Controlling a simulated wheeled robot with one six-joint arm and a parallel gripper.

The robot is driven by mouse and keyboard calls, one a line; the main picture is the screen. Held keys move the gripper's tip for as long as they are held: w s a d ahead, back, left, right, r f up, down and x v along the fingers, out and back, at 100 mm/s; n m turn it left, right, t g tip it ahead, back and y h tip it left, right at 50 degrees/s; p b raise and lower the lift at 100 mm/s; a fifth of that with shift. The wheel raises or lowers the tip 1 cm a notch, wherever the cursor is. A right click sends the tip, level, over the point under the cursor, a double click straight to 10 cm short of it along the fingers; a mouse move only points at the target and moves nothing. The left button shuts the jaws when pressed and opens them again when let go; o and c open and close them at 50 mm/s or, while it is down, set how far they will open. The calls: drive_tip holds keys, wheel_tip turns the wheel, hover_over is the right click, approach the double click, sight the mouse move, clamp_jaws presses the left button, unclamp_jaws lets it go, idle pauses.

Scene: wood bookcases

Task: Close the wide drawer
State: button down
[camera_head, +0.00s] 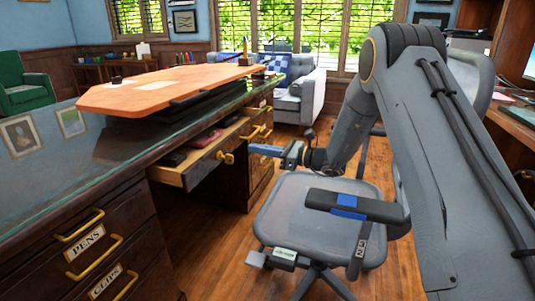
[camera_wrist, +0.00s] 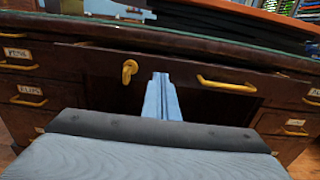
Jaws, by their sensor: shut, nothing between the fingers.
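The wide drawer (camera_head: 204,170) sticks out open below the desk top in the head view, with dark items lying inside. Its dark wood front carries brass handles and also shows in the wrist view (camera_wrist: 180,66). My gripper (camera_head: 252,149) is shut and empty, with its pale blue fingers pointing left at the drawer front, close to the brass handle (camera_head: 225,158). In the wrist view the fingers (camera_wrist: 162,78) reach up toward the front between the left handle (camera_wrist: 129,70) and the right handle (camera_wrist: 226,86). I cannot tell whether they touch it.
A grey swivel chair (camera_head: 310,205) stands below and beside my arm, close to the desk. Drawers labelled PENS (camera_head: 84,241) and CLIPS (camera_head: 105,282) are at the near left. Wood floor (camera_head: 215,240) is clear between desk and chair.

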sight(228, 144)
drive_tip(key=b+x, duration=0.1)
drive_tip(key=x, duration=0.6)
drive_tip(key=shift+w+a, duration=0.1)
drive_tip(key=shift+a, duration=0.2)
